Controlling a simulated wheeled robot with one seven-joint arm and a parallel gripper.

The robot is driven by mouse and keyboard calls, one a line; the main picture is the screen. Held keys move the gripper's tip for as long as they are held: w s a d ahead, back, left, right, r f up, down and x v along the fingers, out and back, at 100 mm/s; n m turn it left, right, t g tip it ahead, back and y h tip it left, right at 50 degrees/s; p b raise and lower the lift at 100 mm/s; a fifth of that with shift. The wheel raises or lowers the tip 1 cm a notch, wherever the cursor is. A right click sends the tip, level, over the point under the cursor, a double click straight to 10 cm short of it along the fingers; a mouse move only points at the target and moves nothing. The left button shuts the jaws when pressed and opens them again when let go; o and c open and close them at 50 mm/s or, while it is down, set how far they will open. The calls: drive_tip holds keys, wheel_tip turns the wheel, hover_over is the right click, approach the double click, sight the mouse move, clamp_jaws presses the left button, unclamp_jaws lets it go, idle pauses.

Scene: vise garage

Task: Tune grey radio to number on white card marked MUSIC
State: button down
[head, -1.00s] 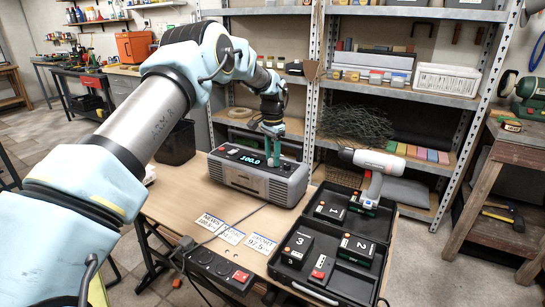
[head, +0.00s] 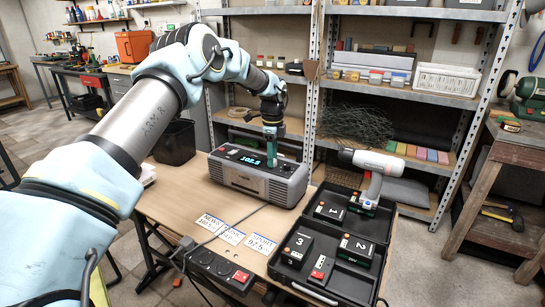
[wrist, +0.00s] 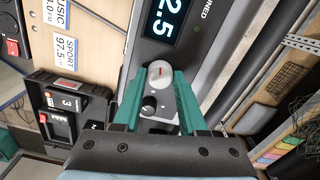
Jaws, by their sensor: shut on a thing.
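The grey radio (head: 258,180) stands on the wooden table. Its lit display (head: 251,161) ends in 2.5 in the wrist view and looks like 102.5 in the head view. My gripper (head: 271,163) is over the radio's top, its green fingers shut on the silver tuning knob (wrist: 160,74), which has a red mark. A smaller dark knob (wrist: 149,105) sits between the fingers, nearer the palm. The white MUSIC card (head: 231,235) lies in front of the radio, between the NEWS card (head: 209,222) and the SPORT card (head: 261,243), which reads 97.5. The MUSIC number is too small to read fully.
A power strip (head: 218,267) with a red switch is at the table's front edge. An open black case (head: 345,258) with numbered batteries lies right of the cards. A white drill (head: 371,168) stands behind them. Metal shelves (head: 313,100) rise behind the table.

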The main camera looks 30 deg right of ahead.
drive_tip(key=m, duration=0.4)
drive_tip(key=shift+m, duration=0.4)
idle(0.4)
drive_tip(key=shift+c, duration=2.3)
unclamp_jaws()
drive_tip(key=shift+r, duration=0.1)
wheel_tip(320, 180, up, 11)
drive_tip(key=b, duration=0.2)
drive_tip(key=shift+f, duration=0.2)
